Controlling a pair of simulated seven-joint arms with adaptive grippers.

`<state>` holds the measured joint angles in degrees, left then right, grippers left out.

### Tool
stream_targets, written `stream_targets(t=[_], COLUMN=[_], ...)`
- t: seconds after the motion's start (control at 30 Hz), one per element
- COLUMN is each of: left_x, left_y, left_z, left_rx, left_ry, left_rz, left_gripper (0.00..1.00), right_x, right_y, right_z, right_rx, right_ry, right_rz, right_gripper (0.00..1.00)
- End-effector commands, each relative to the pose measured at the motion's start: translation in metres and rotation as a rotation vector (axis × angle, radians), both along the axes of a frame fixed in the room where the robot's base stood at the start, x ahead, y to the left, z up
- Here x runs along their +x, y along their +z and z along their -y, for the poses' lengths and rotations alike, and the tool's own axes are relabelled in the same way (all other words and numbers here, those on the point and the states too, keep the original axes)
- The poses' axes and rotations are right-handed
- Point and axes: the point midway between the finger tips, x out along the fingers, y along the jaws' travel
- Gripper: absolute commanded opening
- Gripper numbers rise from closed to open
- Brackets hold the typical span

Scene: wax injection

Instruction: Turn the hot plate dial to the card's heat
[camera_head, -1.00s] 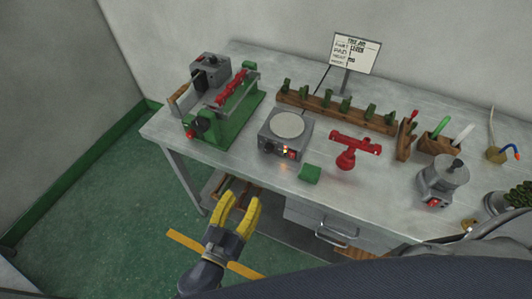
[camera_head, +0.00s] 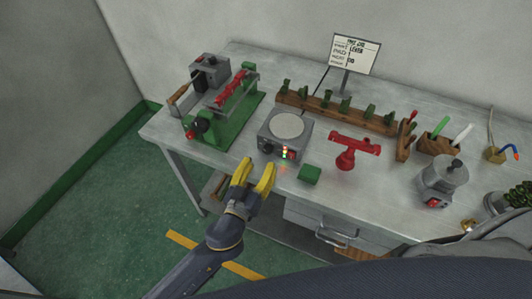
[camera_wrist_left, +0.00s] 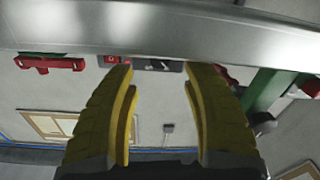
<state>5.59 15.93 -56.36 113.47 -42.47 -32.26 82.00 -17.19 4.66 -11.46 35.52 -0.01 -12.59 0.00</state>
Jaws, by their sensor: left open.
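The hot plate (camera_head: 285,140) is a grey box with a round pale top, standing near the table's front edge. Its dark dial (camera_head: 267,148) is at the left of its front face, beside a lit red switch (camera_head: 290,155). The card (camera_head: 355,54) stands on a post at the back; its small text is too blurred to read surely. My left gripper (camera_head: 255,174) is open and empty, just in front of the table edge below the dial. In the left wrist view the hot plate's front (camera_wrist_left: 160,66) shows between the open fingers, partly hidden by the table edge. My right gripper is out of view.
A green press (camera_head: 230,120) stands left of the hot plate. A green block (camera_head: 309,173) and a red stand (camera_head: 352,150) are to its right. A wooden rack (camera_head: 335,113) lies behind. The table edge (camera_wrist_left: 160,30) crosses close before the fingers.

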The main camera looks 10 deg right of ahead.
Motion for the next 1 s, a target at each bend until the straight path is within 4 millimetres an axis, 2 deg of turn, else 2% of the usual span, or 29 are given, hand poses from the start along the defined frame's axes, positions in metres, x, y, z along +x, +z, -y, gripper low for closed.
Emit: stream_targets(t=[0.2,0.4,0.93,1.0], left_x=[0.024,0.037,0.043,0.043], left_y=[0.001,0.000,0.000,0.000], left_z=[0.017,0.026,0.031,0.031], left_rx=[0.001,0.000,0.000,0.000], left_ry=[-0.001,-0.001,-0.001,-0.001], left_rz=[0.002,0.000,0.000,0.000], left_gripper=[0.49,0.49,0.50,0.42], right_x=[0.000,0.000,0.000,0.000], right_y=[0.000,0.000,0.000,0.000], right_z=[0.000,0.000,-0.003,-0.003], right_rx=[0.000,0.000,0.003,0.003], right_ry=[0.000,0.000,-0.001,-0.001], right_rz=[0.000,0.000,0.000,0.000], right_gripper=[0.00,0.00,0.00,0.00])
